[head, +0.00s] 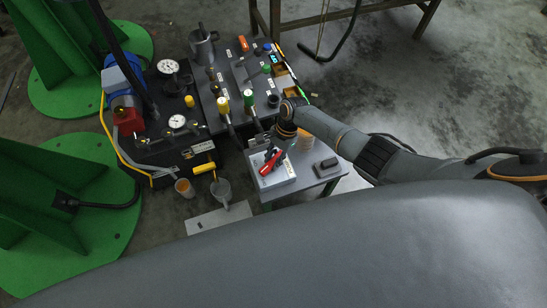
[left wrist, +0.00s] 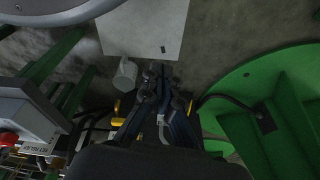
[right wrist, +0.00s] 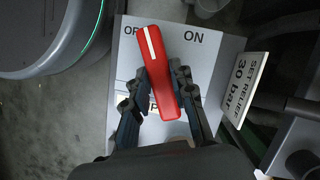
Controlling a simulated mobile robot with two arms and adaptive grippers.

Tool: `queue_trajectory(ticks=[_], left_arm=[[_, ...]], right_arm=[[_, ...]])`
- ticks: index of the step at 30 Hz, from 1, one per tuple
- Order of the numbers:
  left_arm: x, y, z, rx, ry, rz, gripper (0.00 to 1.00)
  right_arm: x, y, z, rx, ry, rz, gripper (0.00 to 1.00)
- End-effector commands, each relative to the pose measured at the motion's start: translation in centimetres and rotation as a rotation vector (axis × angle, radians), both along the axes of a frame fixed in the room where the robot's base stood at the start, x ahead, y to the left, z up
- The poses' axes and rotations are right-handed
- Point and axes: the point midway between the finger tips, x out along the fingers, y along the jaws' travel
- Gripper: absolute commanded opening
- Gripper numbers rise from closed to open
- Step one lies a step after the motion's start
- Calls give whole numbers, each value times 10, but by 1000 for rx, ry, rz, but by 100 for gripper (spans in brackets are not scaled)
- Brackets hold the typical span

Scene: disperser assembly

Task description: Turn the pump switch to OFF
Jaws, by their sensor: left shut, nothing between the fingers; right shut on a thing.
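The pump switch is a red lever (right wrist: 160,75) with a white stripe, on a white panel (right wrist: 225,55) marked ON at right and a partly covered "O…" label at left. The striped end leans slightly left, with its tip close beside the left label. My right gripper (right wrist: 160,90) is shut around the lever, one finger on each side. In the head view the red lever (head: 268,165) shows on top of the white switch box (head: 280,179), under my right gripper (head: 275,152). My left gripper (left wrist: 160,72) is shut and empty, seen in the left wrist view.
A sign "SET RELIEF 30 bar" (right wrist: 243,87) stands right of the panel. A dark block (head: 327,165) lies on the small grey table (head: 316,180). The grey pump bench (head: 205,90) with valves is behind. A floor plate (left wrist: 145,30) and green base (left wrist: 270,90) are near my left gripper.

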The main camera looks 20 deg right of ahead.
Motion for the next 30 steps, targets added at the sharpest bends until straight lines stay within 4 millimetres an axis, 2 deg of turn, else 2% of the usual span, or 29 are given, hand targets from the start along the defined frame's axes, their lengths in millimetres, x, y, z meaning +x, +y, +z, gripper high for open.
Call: queue_trajectory(ticks=[5,17,30], left_arm=[[7,-1,11,-2,-11,1,0],[22,-3,55,-4,-35,6,0],[27,-3,90,-5,-51,9,0]], right_arm=[[1,2,-2,2,3,158,0],[2,4,-2,2,3,539,0],[3,6,-1,2,1,920,0]])
